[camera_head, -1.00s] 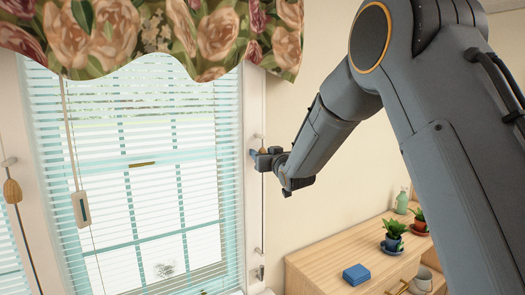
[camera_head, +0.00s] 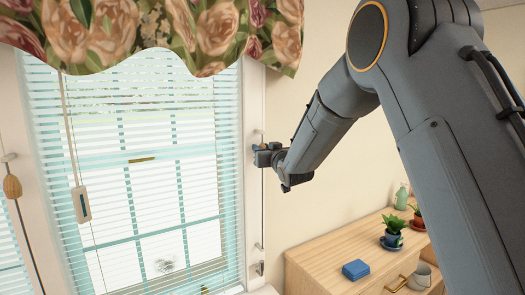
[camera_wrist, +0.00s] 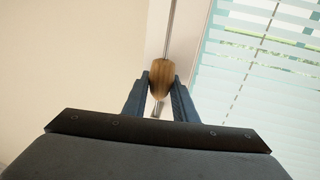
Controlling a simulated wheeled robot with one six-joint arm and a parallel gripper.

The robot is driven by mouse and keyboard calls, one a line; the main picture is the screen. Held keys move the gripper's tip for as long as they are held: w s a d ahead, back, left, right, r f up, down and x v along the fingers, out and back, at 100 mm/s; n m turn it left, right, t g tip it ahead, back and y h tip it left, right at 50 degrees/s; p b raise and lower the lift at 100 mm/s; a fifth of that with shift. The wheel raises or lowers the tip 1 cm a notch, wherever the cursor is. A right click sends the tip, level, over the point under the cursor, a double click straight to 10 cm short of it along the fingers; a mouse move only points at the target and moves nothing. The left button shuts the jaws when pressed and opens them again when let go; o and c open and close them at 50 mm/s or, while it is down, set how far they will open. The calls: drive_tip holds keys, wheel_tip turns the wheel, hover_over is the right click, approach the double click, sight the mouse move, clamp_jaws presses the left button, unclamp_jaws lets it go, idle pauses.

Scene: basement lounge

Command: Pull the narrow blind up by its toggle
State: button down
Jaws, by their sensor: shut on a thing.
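A wooden toggle (camera_wrist: 161,74) on a thin cord sits between the two fingers of my gripper (camera_wrist: 160,84) in the wrist view. My gripper is shut on it, with a finger touching each side. In the head view my gripper (camera_head: 259,154) is at the right side of the window frame, and the toggle is mostly hidden by it. A slatted blind (camera_head: 108,190) hangs lowered over the middle window, and its slats also show in the wrist view (camera_wrist: 230,85). A second blind (camera_head: 8,268) is partly in view at the left edge. I cannot compare their widths.
Another wooden toggle (camera_head: 12,187) hangs on the left window post. A pale pull (camera_head: 81,204) hangs before the blind. A floral valance (camera_head: 150,35) covers the window top. A wooden cabinet (camera_head: 330,252) at right holds a blue box (camera_head: 356,269) and potted plants (camera_head: 393,234).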

wheel_tip(320, 180, down, 34)
drive_tip(key=b, duration=2.3)
drive_tip(key=shift+s+f+b, duration=0.1)
drive_tip(key=shift+f+b, duration=0.4)
drive_tip(key=shift+f, duration=0.25)
drive_tip(key=shift+f, duration=0.1)
drive_tip(key=c, duration=1.5)
unclamp_jaws()
drive_tip(key=shift+c, duration=0.2)
drive_tip(key=shift+o, duration=0.7)
drive_tip(key=v, duration=0.7)
drive_tip(key=shift+s, duration=0.35)
drive_tip(key=shift+d, duration=0.25)
